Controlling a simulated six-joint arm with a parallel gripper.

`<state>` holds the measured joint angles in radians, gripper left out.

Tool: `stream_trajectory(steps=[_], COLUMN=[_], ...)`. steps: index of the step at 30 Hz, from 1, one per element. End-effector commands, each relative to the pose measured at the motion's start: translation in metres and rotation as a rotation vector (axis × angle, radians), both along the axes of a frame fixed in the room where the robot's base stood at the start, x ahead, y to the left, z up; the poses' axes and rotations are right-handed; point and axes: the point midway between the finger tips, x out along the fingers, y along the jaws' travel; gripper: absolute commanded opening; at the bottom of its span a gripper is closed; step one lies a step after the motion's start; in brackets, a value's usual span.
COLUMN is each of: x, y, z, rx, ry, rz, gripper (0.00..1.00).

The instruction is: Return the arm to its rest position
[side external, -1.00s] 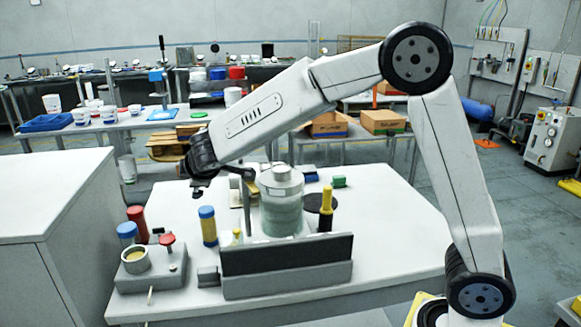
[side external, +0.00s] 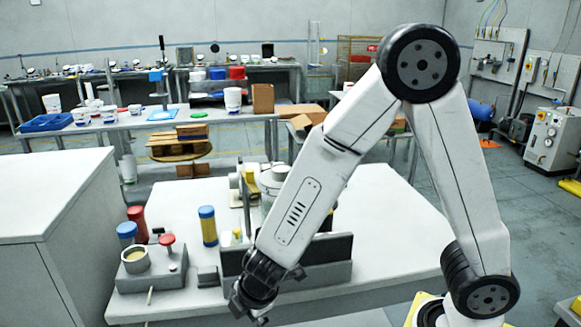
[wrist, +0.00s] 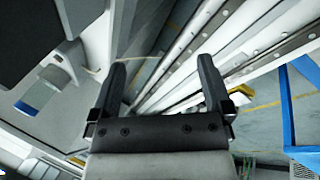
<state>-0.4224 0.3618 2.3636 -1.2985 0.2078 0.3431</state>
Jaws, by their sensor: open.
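My gripper (side external: 250,309) hangs low at the front edge of the white table, in front of the dark-faced grey block. In the wrist view my gripper (wrist: 160,80) shows two black fingers spread wide with nothing between them. My arm is bent at a high elbow and its forearm slants down to the left.
The white table (side external: 395,195) holds a grey stand (side external: 160,275) with a red knob, a blue-capped yellow bottle (side external: 208,228) and a red-capped container (side external: 138,224). A white cabinet (side external: 45,190) stands at left. The table's right part is clear.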

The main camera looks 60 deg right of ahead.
Motion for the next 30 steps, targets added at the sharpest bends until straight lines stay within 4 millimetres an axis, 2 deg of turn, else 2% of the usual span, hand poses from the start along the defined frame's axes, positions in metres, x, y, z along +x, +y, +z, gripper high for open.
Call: stream_trajectory(steps=[6,15,24,30], x=[-0.009,-0.027,-0.050,-0.061], y=[-0.037,-0.079,-0.107,-0.115], z=[0.013,0.029,0.043,0.049], rx=[0.062,0.172,0.317,0.409], ry=[0.019,0.050,0.088,0.111], rz=[-0.268,-0.649,-1.011,-1.189], gripper=[1.00,1.00,1.00,1.00])
